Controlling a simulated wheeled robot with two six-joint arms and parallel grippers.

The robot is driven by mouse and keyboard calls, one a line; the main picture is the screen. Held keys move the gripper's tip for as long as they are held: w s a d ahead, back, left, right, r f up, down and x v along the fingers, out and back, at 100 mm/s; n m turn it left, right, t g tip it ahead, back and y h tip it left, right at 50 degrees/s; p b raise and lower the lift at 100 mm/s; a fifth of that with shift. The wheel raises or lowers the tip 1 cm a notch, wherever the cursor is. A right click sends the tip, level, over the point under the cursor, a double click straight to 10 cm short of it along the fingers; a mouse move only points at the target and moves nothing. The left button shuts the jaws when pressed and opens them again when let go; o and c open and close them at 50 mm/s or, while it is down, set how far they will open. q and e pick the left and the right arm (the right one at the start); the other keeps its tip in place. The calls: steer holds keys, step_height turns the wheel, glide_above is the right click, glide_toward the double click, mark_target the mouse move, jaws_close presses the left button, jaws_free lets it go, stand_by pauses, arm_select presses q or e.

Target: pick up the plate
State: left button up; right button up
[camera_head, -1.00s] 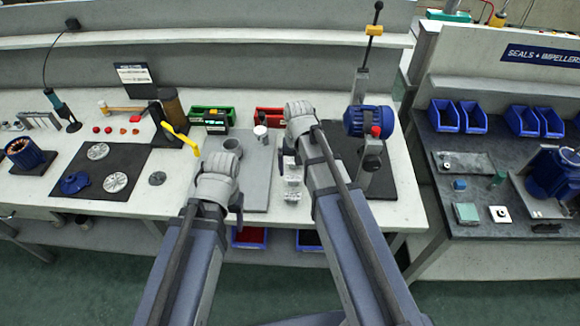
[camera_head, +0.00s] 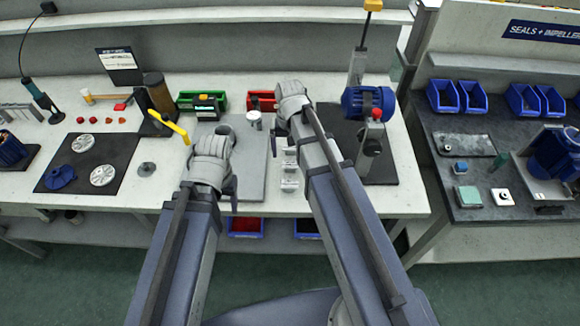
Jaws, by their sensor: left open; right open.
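Two flat things could be the plate, and I cannot tell which is meant. One is a pale grey rectangular slab (camera_head: 252,183) lying on the bench, partly hidden by my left gripper. The other is a small grey round disc (camera_head: 147,169) beside the black mat at the left. My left gripper (camera_head: 220,140) is open above the slab's left part; its fingertips are largely hidden by the hand. My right gripper (camera_head: 287,104) is open over the bench near the red bin, to the right of the slab. I see nothing held in either.
A black mat (camera_head: 122,147) holds round metal parts and a blue part. A yellow-handled tool (camera_head: 172,128) stands near my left gripper. A green bin (camera_head: 188,100) and a red bin (camera_head: 262,100) are behind. A blue motor stand (camera_head: 368,103) rises at the right.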

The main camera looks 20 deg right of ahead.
mark_target(290, 165)
steer(key=shift+w+d+f+b, duration=0.1)
steer(key=shift+w+f+b, duration=0.05)
steer(key=shift+f+b, duration=1.15)
steer(key=shift+w+f+b, duration=0.1)
steer(key=shift+f+b, duration=1.15)
steer(key=shift+f, duration=0.25)
steer(key=shift+c, duration=0.2)
steer(key=c, duration=0.9)
